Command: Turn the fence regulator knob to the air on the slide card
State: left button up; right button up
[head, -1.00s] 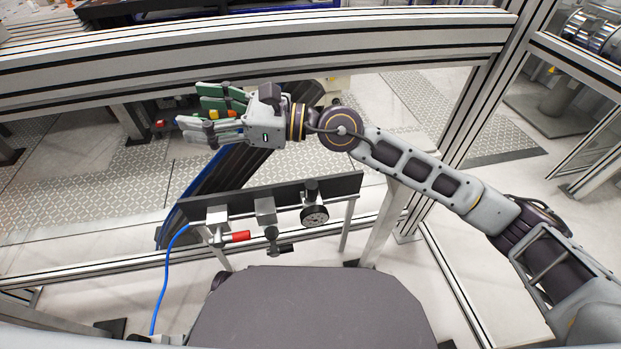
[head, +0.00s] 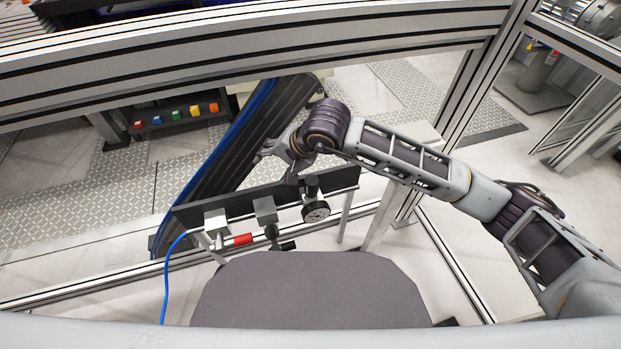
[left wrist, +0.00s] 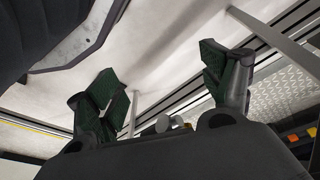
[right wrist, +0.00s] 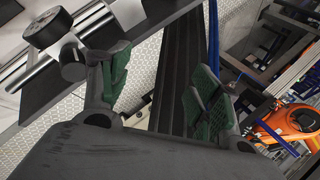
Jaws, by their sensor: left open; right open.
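A dark rail (head: 190,214) carries the air fittings in the head view. At its right is a round dial gauge (head: 316,211) with a black knob (head: 312,187) above it. A grey block (head: 265,210) sits mid-rail, and a red-handled valve (head: 240,240) is at the left. My right gripper (right wrist: 160,88) is open and empty; in the head view its wrist hangs just behind the rail and partly hides it. A round black part (right wrist: 48,28) on the rail shows beside its left finger. My left gripper (left wrist: 165,88) is open and empty, outside the head view.
An aluminium fence beam (head: 250,50) crosses above the rail. A dark slanted conveyor (head: 225,150) lies behind it. A blue hose (head: 168,270) runs down at the left. Several coloured blocks (head: 175,115) sit on a shelf beyond the fence. Floor is clear at the right.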

aim_at(311, 180)
pick_arm(q)
jog(key=shift+s+a+f+g, duration=0.1)
jog(key=shift+s+a+g, duration=0.25)
jog(key=shift+s, duration=0.25)
pick_arm(e)
jog(key=w+d+f+n+h, duration=0.1)
jog(key=d+f+n+h, duration=0.1)
jog(key=d+n+h, duration=0.3)
jog(key=d+n, duration=0.1)
jog(key=d, duration=0.3)
jog(key=shift+w+d+f+n+t, duration=0.15)
jog(key=shift+d+f+n+t, duration=0.15)
jog(key=shift+d+f, duration=0.1)
jog(key=b+x, duration=0.2)
jog(key=x, duration=1)
jog(key=shift+d+f, duration=0.1)
jog(key=shift+f, duration=0.1)
jog(key=shift+w+f, duration=0.15)
jog(key=shift+f, duration=0.35)
jog(key=shift+w+f, duration=0.1)
jog(key=shift+f, duration=0.05)
pick_arm(q)
jog(key=r, duration=0.2)
jog(key=d+r, duration=0.1)
jog(key=r, duration=0.2)
jog(key=shift+w+d+r, duration=0.1)
jog(key=shift+w+r, duration=0.05)
jog(key=shift+w, duration=0.05)
pick_arm(e)
jog(key=shift+c, duration=0.4)
